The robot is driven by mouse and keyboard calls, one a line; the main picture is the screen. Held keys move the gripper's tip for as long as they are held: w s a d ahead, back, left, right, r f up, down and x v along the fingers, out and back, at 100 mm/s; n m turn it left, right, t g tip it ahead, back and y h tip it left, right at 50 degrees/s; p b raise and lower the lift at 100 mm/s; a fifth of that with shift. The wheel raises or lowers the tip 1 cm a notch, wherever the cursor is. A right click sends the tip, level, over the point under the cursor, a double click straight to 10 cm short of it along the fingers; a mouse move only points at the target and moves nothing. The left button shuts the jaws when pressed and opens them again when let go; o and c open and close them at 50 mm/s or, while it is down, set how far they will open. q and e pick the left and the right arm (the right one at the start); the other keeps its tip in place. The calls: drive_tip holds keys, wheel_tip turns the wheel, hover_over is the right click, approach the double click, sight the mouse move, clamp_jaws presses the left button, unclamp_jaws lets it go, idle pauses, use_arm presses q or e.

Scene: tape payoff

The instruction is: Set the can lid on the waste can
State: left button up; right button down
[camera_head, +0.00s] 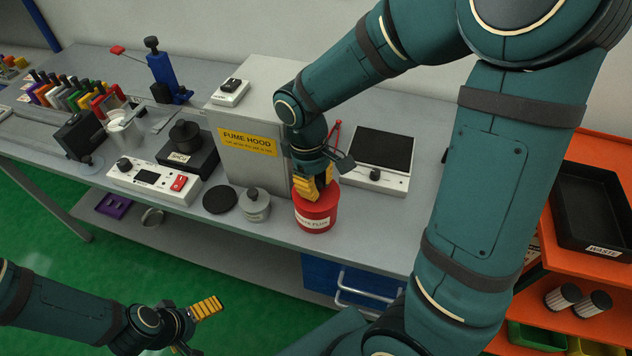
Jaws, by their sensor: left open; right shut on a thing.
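The red waste can (316,222), with a white label, stands upright near the front edge of the bench. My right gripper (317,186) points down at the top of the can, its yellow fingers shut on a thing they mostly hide. A red lid-like top (328,200) shows just under the fingers, in line with the can; I cannot tell whether it is fully seated. My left gripper (200,328) is open and empty, low in front of the bench over the green floor.
Left of the can are a grey jar (256,205), a flat black disc (220,200) and a white control box (153,182). The fume hood box (262,95) stands close behind. A white device with a black top (380,155) is to the right. An orange shelf (610,240) stands far right.

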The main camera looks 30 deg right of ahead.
drive_tip(key=shift+f, duration=0.3)
drive_tip(key=shift+c, duration=0.8)
unclamp_jaws()
drive_tip(key=shift+r+p, duration=1.1)
drive_tip(key=shift+r, duration=0.3)
drive_tip(key=shift+r+p, duration=1.85)
drive_tip(key=shift+r, duration=0.3)
